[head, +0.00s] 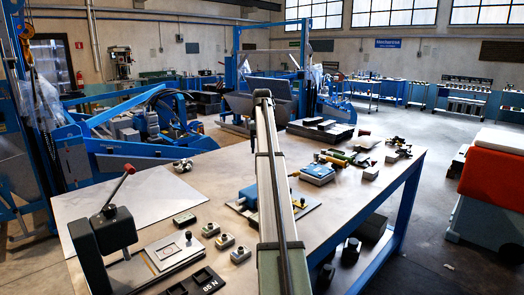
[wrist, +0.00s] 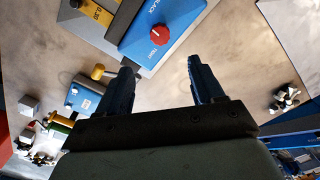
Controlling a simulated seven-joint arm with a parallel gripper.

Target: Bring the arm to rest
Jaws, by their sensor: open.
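My gripper (wrist: 160,68) is open in the wrist view, with its two dark fingers apart and nothing between them. It hangs above the workbench (wrist: 225,65), and the fingers point toward a blue device with a red knob (wrist: 159,34). In the head view my arm rises through the middle of the picture over the workbench (head: 335,200). My gripper cannot be made out in the head view.
A lever press (head: 103,228) stands at the front left by a small plate (head: 173,250) and several small blocks. A blue box (head: 317,173) and loose tools lie right of my arm. A red-topped cabinet (head: 495,175) stands beyond the bench. Bare bench shows at right front.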

